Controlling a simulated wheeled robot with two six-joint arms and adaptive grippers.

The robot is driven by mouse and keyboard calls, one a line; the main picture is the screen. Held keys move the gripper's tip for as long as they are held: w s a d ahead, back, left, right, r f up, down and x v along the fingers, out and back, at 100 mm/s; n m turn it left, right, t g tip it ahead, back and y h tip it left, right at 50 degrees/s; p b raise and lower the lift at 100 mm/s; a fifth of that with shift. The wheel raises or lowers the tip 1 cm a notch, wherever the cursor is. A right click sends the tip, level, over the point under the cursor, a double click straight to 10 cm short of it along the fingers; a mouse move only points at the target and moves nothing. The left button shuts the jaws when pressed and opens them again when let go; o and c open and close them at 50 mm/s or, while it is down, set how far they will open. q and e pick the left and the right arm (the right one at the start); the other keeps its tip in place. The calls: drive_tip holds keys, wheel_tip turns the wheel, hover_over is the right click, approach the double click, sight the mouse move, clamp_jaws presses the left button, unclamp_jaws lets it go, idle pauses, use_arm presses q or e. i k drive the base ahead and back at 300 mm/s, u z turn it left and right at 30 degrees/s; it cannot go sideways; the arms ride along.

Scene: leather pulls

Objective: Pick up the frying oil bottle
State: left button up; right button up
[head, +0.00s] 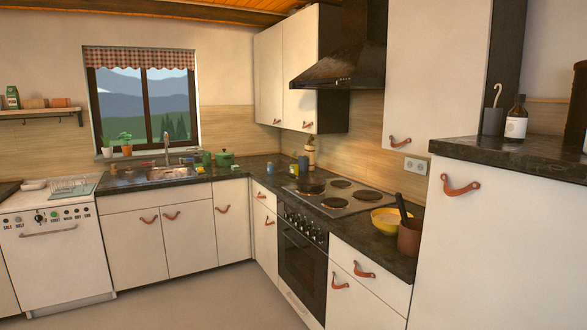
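A brown bottle with a white label and dark cap (516,122) stands upright on the dark raised counter at the right. Neither of my grippers shows in the head view.
The stove (345,196) carries a dark pan (311,186). A yellow bowl (385,220) and a brown pot (411,236) stand in front of it. A dark cup (492,122) is beside the brown bottle. The floor (190,300) is clear.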

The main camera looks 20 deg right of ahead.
sight(295, 163)
drive_tip(key=u, duration=0.1)
drive_tip(key=i, duration=3.7)
drive_tip(key=z, duration=0.35)
